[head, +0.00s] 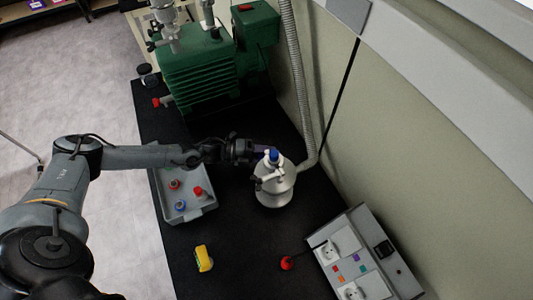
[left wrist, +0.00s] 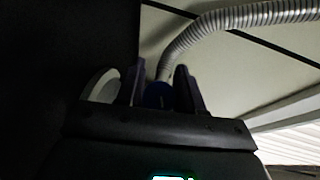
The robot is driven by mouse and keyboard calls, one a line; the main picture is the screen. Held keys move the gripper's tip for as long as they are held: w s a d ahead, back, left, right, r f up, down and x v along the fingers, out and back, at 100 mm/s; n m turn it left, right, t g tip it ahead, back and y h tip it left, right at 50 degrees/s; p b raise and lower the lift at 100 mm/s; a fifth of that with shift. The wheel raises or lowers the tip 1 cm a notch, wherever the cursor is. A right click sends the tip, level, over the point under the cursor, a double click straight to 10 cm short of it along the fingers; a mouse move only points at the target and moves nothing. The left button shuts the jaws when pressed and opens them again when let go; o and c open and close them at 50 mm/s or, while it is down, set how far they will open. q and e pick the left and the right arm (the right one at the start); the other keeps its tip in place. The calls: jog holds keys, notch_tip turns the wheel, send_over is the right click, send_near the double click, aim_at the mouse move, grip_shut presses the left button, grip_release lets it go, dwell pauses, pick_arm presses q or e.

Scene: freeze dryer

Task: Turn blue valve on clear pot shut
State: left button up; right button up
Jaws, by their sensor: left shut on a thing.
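The clear pot (head: 275,190) stands on the black bench, with the blue valve (head: 273,155) at its top. My left gripper (head: 268,153) reaches in from the left at the height of the valve. In the left wrist view its two fingers (left wrist: 160,92) are on either side of the blue valve (left wrist: 157,95), shut on it. A pale round part (left wrist: 100,86) shows left of the fingers. The valve's exact angle cannot be told. My right gripper is not in view.
A grey tray (head: 209,208) with red and blue caps sits left of the pot, under my left arm. A green pump (head: 195,70) stands behind. A ribbed hose (head: 293,70) runs down beside the pot. A socket box (head: 365,255) and yellow object (head: 203,258) are in front.

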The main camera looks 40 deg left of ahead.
pick_arm(q)
jog(key=shift+r+g+y+p, duration=0.2)
jog(key=shift+g+y+p, duration=0.15)
jog(key=shift+p, duration=0.65)
jog(key=g+y+p, duration=0.1)
jog(key=p, duration=0.1)
jog(key=n+g+y+p, duration=0.1)
jog(key=g+p, duration=0.1)
jog(key=shift+f+p, duration=0.2)
jog(key=shift+p, duration=0.2)
jog(key=shift+n+g+y, duration=0.3)
jog(key=shift+g+y, duration=0.05)
jog(key=shift+s+f+g+y+p, duration=0.1)
jog(key=shift+f+g+y+p, duration=0.25)
jog(key=shift+g+p, duration=0.35)
jog(key=shift+s+a+f+n+g+y, duration=0.1)
jog(key=shift+n+g+y, duration=0.3)
jog(key=shift+g+y, duration=0.25)
jog(key=shift+s+f+g, duration=0.1)
jog(key=shift+f+g, duration=0.05)
jog(key=shift+g, duration=0.6)
jog(key=shift+s+a+f+n+g+y+b, duration=0.15)
jog(key=shift+n+g+y+b, duration=0.2)
jog(key=shift+g, duration=0.2)
jog(key=shift+s+a+r+n+g+y+b, duration=0.15)
jog(key=shift+g+y+b, duration=0.1)
jog(key=shift+g+y, duration=0.25)
jog(key=shift+d+f, duration=0.1)
jog(key=shift+f, duration=0.05)
